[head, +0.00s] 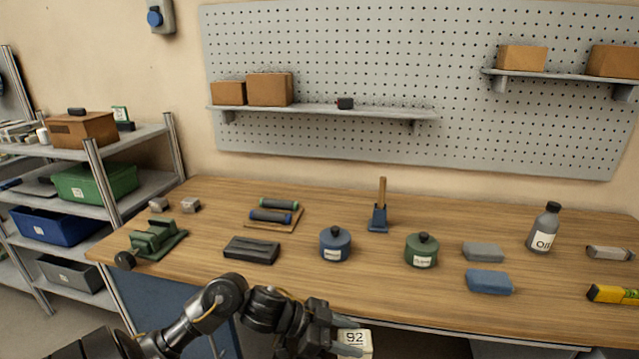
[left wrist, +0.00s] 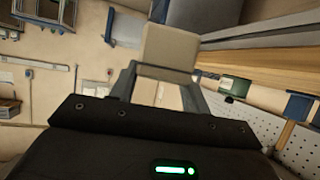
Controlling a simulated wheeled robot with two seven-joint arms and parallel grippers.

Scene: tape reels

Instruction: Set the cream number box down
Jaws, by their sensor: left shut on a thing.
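The cream number box (head: 357,341) shows at the bottom of the head view, with the number 92 on its face. My left gripper (head: 340,333) is shut on it and holds it in front of the workbench's front edge, apart from the top as far as I can see. The bottom of the box is cut off by the frame. In the left wrist view the cream box (left wrist: 170,47) sits between the fingers of my left gripper (left wrist: 163,72). My right gripper is not in view.
The wooden workbench (head: 330,288) carries a green vise (head: 155,238), a dark block (head: 251,250), a blue pot (head: 335,245), a green pot (head: 421,250), a blue block (head: 489,281) and an oil bottle (head: 543,230). The bench's front strip near the box is clear.

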